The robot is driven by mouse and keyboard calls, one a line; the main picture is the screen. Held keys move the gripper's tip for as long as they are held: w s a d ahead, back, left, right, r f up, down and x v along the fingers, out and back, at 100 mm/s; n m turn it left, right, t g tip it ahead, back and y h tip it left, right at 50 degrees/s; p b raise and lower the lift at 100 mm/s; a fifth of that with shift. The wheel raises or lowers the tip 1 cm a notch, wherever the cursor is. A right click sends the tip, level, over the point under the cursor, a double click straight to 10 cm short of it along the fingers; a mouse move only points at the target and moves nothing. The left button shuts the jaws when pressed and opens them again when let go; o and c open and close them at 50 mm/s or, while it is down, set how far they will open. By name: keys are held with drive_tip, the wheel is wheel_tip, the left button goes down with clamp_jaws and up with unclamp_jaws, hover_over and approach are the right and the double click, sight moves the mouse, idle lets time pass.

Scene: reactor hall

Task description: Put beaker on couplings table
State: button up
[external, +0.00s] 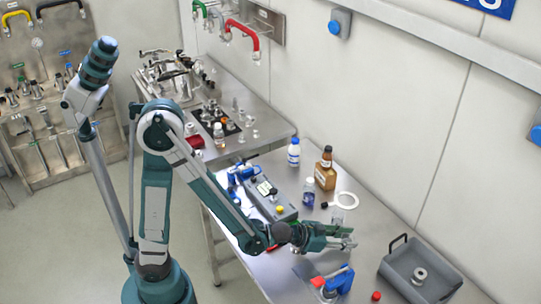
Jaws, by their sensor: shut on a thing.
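The clear glass beaker (337,214) shows just behind my gripper (345,238) at the near table (385,222). My gripper is shut on the beaker, low over the right part of this table. The fingers hide the beaker's lower part, so I cannot tell whether it touches the tabletop. The couplings table (272,130) stands farther back to the left, with several metal couplings (210,107) on and around a dark mat.
Near my gripper are a white ring (346,200), a small bottle (308,193), a brown bottle (325,172), a blue-and-red tool (338,282) and a grey tray (420,272). A grey instrument (270,197) lies to the left. The couplings table's front right corner is clear.

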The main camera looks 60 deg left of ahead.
drive_tip(key=shift+f, duration=0.15)
drive_tip(key=o, duration=0.9)
drive_tip(key=shift+v, duration=0.9)
drive_tip(key=p+v, duration=0.2)
drive_tip(key=v, duration=0.8)
drive_tip(key=shift+r+p, duration=0.25)
drive_tip(key=shift+p, duration=0.05)
drive_tip(key=shift+s, duration=0.1)
drive_tip(key=shift+a, duration=0.1)
